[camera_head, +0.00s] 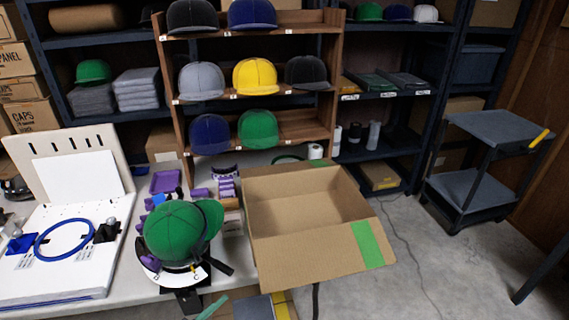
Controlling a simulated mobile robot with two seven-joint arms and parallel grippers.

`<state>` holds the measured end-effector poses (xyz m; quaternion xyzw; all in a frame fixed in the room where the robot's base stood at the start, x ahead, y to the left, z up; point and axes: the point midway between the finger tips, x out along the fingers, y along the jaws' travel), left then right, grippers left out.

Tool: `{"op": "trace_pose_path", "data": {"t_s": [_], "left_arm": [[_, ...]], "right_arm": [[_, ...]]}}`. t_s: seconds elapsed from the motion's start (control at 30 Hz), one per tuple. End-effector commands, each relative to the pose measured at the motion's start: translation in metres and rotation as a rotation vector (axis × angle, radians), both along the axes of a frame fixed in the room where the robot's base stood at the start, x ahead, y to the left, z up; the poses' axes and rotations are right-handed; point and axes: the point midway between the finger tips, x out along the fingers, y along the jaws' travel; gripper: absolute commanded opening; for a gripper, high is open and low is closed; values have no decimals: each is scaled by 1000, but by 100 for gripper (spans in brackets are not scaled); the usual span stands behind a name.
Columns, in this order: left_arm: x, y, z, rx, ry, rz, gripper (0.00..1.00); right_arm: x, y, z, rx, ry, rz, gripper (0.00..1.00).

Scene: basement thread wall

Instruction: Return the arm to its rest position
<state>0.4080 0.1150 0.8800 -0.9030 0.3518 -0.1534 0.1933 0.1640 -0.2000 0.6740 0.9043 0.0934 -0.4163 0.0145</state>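Neither of my grippers nor my arms can be made out in the head view. A green cap (176,231) sits on a rounded holder with a white curved base (182,276) at the front of the white table (132,292). Purple pieces show around the cap's left side, and a dark bar sticks out at its lower right. The cap's brim points to the upper right. An open cardboard box (305,206) with a green tape strip stands right of the cap; its visible inside looks empty.
A white board fixture with a blue ring (63,239) lies at the table's left. A wooden cap shelf (248,90) with several caps stands behind. Dark metal racks line the wall. A grey cart (482,165) stands at right, with open concrete floor (440,260) before it.

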Motion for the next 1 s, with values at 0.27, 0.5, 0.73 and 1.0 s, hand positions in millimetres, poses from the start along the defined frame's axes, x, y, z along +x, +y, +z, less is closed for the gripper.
{"op": "trace_pose_path", "data": {"t_s": [0.27, 0.5, 0.73, 1.0], "left_arm": [[-68, 62, -84, -85, 456, 455, 50], [-172, 87, -155, -45, 890, 649, 50], [-219, 88, -176, -24, 1061, 679, 50], [-221, 88, -177, -22, 1069, 678, 46]], "right_arm": [[15, -3, 18, -5, -43, 5, 58], [23, -3, 28, -6, -68, 4, 58], [25, -3, 30, -7, -73, 4, 58], [25, -3, 30, -5, -71, 1, 58]]}}
